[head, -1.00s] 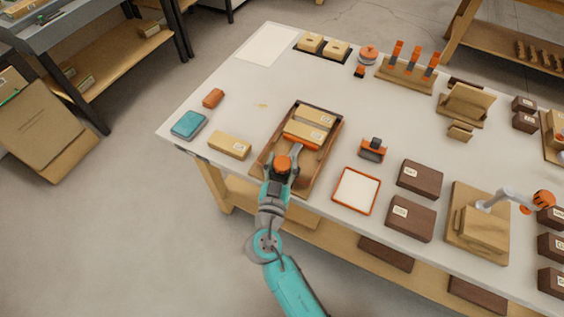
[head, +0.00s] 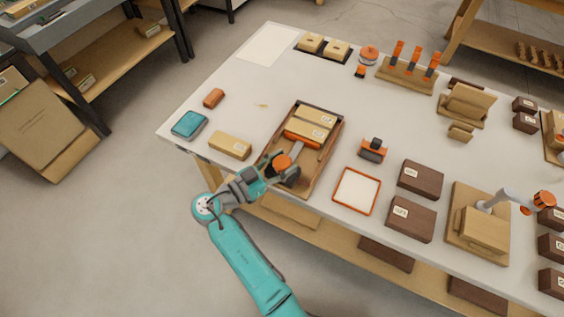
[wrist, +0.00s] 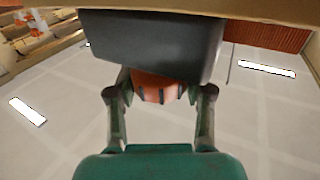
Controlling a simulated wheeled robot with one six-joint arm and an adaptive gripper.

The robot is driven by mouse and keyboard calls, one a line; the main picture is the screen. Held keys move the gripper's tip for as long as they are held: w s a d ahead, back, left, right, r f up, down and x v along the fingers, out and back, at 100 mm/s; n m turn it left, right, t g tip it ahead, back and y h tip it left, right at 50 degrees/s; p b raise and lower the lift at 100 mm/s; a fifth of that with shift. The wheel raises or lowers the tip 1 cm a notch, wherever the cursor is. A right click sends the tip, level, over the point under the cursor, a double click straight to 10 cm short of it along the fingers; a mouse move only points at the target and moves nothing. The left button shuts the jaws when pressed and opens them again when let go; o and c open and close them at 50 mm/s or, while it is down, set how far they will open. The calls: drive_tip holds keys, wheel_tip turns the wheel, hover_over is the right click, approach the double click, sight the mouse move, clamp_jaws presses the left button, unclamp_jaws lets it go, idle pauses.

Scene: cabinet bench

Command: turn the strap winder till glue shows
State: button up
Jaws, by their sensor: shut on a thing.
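The strap winder shows as an orange knob (head: 282,162) at the near end of a brown wooden tray (head: 318,181). My gripper (head: 277,168) is at the knob, its fingers on either side. In the wrist view the orange ribbed knob (wrist: 158,90) sits between the two fingers of my gripper (wrist: 160,98), below a dark grey block (wrist: 150,45). The gripper is shut on the knob. In the tray an orange bar (head: 302,139) lies against cardboard boxes (head: 318,116). I cannot make out any glue.
A loose cardboard box (head: 230,145) and a teal case (head: 189,125) lie left of the tray. An orange-rimmed white pad (head: 356,191) and an orange-and-black tool (head: 373,149) stand to the right. Dark boxes (head: 420,179) lie beyond.

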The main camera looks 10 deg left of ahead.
sight(282, 162)
drive_tip(key=shift+m+g+h, duration=1.7)
drive_tip(key=shift+m+g, duration=0.2)
drive_tip(key=shift+g, duration=0.6)
drive_tip(key=o, duration=1.2)
drive_tip(key=shift+c, duration=0.2)
wheel_tip(282, 162, up, 10)
drive_tip(key=shift+f, duration=0.1)
